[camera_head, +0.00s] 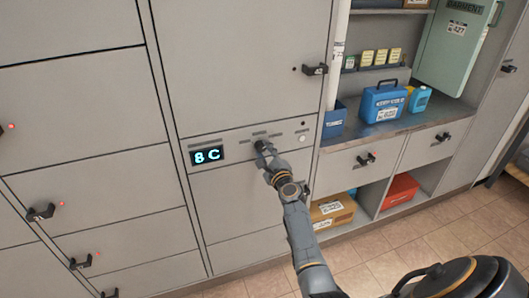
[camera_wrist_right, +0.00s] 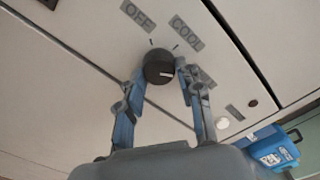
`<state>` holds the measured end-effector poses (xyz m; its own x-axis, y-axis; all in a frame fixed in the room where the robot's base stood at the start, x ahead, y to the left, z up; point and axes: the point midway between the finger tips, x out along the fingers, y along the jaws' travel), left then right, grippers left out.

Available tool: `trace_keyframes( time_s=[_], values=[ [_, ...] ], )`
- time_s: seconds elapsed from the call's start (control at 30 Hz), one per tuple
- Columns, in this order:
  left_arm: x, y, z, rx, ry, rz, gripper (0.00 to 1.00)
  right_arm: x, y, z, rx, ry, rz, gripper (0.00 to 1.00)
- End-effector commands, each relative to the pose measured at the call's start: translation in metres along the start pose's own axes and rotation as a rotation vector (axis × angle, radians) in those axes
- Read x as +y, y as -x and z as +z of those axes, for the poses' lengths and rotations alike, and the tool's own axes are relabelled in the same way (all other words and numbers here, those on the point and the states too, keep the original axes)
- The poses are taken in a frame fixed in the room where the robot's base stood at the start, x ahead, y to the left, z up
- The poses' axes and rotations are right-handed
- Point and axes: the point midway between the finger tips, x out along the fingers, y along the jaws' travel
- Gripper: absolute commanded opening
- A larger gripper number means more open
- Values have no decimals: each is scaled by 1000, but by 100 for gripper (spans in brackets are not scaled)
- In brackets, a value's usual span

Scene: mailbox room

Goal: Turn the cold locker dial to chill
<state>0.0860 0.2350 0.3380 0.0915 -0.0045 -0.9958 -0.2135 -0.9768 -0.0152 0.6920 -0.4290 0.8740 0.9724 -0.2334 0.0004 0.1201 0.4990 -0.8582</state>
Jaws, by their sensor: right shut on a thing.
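The cold locker dial (camera_wrist_right: 158,66) is a round black knob with a short white mark. Labels OFF (camera_wrist_right: 137,15) and COOL (camera_wrist_right: 186,32) sit above it in the right wrist view. A third label (camera_wrist_right: 206,80) is partly hidden by a finger and I cannot read it. The white mark points right, toward the side of the third label. My right gripper (camera_head: 262,148) is shut on the dial, one finger on each side. The lit display (camera_head: 207,154) left of the dial reads 8 C. My left gripper is not in view.
A round white button (camera_head: 303,138) is right of the dial. Closed locker doors with dark handles (camera_head: 41,212) fill the left. Right are a counter (camera_head: 390,127) with a blue box (camera_head: 383,103), and cubbies with a cardboard box (camera_head: 331,209) and a red box (camera_head: 400,190). Tiled floor lies below.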

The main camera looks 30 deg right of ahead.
Motion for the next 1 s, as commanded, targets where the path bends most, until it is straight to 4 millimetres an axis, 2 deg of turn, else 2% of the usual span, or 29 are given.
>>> trace_keyframes(
  time_s=[0.13,0.17,0.23,0.27,0.67,0.77,1.0],
  values=[
    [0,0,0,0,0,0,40,0,0,-1,1,-1,-1,4],
    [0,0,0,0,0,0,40,0,0,-1,1,-1,-1,42],
    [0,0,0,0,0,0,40,0,0,0,1,-1,-1,56],
    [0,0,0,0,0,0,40,0,0,0,1,-1,-1,58],
    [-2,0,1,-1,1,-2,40,1,6,0,1,0,0,58],
    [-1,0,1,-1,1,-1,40,2,18,0,-1,-1,0,58],
    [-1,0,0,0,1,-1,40,1,65,-1,3,1,1,58]
  ],
)
